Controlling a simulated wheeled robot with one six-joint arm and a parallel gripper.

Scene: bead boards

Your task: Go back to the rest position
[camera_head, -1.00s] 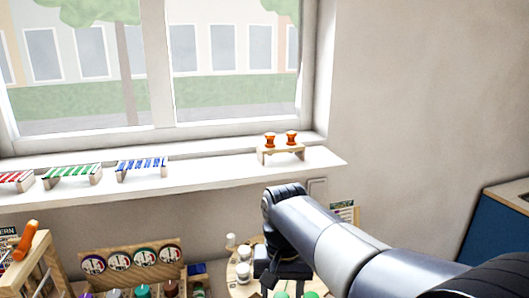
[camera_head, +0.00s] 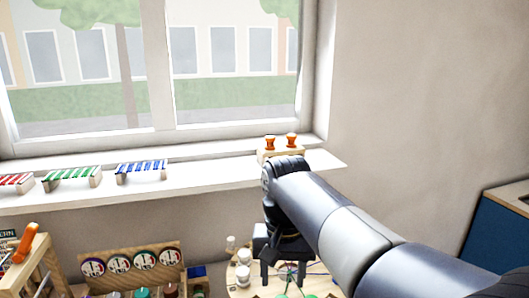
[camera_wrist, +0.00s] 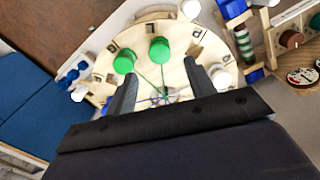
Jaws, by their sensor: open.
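My gripper (camera_wrist: 163,92) points down over a round wooden board (camera_wrist: 185,35) in the wrist view. Its two dark fingers are apart, with nothing held between them. Two green pieces (camera_wrist: 159,49) stand on the board just beyond the fingertips, and thin green cords run on the board between the fingers. White pieces (camera_head: 243,273) stand on the board's left side.
A window sill (camera_head: 215,178) holds red, green and blue striped benches (camera_head: 141,170) and a small stand with two orange knobs (camera_head: 291,140), partly hidden by my arm. A wooden rack with round dials (camera_head: 144,260) stands left of the board. A blue cabinet (camera_head: 490,235) is at right.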

